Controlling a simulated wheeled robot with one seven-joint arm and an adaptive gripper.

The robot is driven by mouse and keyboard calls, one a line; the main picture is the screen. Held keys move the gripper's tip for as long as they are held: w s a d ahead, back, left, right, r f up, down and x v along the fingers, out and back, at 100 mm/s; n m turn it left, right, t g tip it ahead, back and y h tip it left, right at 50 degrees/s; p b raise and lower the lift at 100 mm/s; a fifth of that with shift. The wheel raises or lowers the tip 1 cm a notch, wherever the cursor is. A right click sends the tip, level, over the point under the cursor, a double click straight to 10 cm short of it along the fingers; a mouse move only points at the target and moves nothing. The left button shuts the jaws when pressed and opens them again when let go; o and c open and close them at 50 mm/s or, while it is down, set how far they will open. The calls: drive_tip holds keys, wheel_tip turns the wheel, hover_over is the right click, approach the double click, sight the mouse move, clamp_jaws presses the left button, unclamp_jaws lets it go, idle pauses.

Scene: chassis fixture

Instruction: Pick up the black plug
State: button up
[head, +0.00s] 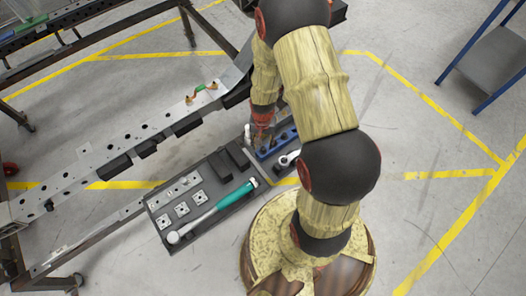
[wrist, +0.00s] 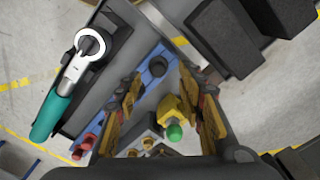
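The black plug (wrist: 157,66) is a short dark round piece standing in a blue rack (wrist: 150,84) in the wrist view. My gripper (wrist: 161,82) is open, with one patterned finger on each side of the picture and the plug showing between and beyond the fingertips. I cannot tell the exact gap to it, and nothing is clearly held. In the head view my gripper (head: 263,128) hangs over the far end of the blue rack (head: 284,138). The arm hides part of the rack there, and the plug cannot be picked out clearly.
A yellow piece with a green tip (wrist: 174,130) and red pegs (wrist: 86,146) are nearby. A teal-handled ratchet (wrist: 70,82) lies left of the rack. Black blocks (wrist: 215,36) stand to the right.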

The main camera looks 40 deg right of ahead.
sight(263, 148)
wheel_tip(263, 148, down, 4)
drive_tip(key=shift+s+r+b, duration=0.1)
drive_tip(key=shift+b, duration=0.65)
drive_tip(key=shift+c, duration=1.3)
drive_tip(key=c, duration=0.6)
drive_tip(key=shift+r+p, duration=0.4)
drive_tip(key=shift+r, duration=0.15)
wheel_tip(263, 148, up, 2)
drive_tip(key=shift+r+p, duration=0.15)
drive_tip(key=shift+p, duration=0.55)
drive_tip(key=s+a+r+p, duration=0.1)
drive_tip(key=s+r+p, duration=0.2)
drive_tip(key=s+r, duration=0.2)
drive_tip(key=shift+s+r, duration=0.4)
drive_tip(key=shift+r, duration=0.45)
drive_tip(key=s+r, duration=0.1)
drive_tip(key=s, duration=0.1)
drive_tip(key=s+a+r+p, duration=0.1)
drive_tip(key=s, duration=0.2)
drive_tip(key=s+a+r+p, duration=0.1)
drive_tip(key=s, duration=0.2)
